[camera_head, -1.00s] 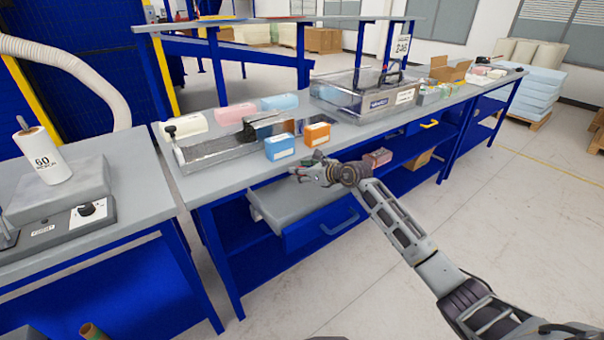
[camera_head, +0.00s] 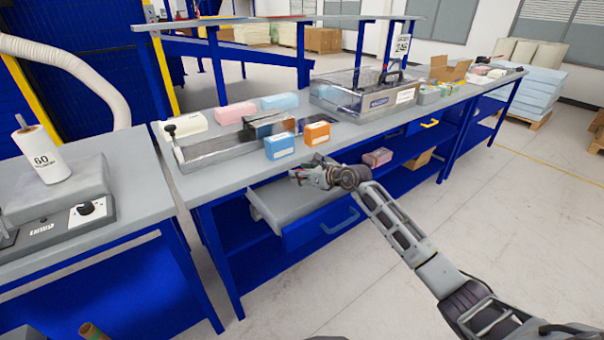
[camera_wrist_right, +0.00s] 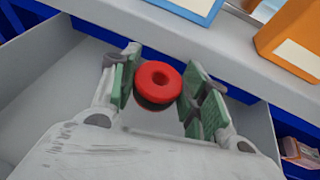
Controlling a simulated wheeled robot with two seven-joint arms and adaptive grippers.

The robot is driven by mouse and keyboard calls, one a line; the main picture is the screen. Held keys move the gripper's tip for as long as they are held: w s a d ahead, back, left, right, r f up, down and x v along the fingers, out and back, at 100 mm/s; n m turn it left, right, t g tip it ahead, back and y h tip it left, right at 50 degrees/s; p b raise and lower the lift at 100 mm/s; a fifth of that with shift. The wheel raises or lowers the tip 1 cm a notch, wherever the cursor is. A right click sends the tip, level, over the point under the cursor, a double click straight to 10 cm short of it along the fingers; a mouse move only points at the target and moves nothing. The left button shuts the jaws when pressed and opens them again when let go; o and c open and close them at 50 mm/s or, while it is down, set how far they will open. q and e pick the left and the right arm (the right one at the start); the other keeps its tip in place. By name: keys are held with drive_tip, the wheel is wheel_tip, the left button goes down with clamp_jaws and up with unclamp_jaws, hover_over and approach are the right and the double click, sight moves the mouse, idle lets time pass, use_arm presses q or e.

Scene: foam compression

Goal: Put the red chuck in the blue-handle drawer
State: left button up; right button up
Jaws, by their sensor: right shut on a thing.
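The red chuck (camera_wrist_right: 158,83), a ring-shaped piece, is between the green pads of my right gripper (camera_wrist_right: 160,86) in the right wrist view. The gripper is shut on it. In the head view, my right gripper (camera_head: 298,178) is at the bench's front edge, above the open drawer; the chuck is too small to make out there. The drawer (camera_head: 272,207) is pulled out under the bench and has a pale blue handle (camera_head: 340,222). Its grey walls (camera_wrist_right: 258,130) show below the gripper in the wrist view. My left gripper is not in view.
A blue box (camera_head: 280,146) and an orange box (camera_head: 317,133) stand near the bench edge above the drawer. A clear-sided machine (camera_head: 365,95) stands farther right. A yellow handle (camera_head: 430,123) shows under the bench there. A pink block (camera_head: 377,157) lies on the lower shelf.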

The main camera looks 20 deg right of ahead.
drive_tip(key=shift+f, duration=0.15)
drive_tip(key=o, duration=1)
drive_tip(key=shift+r, duration=0.2)
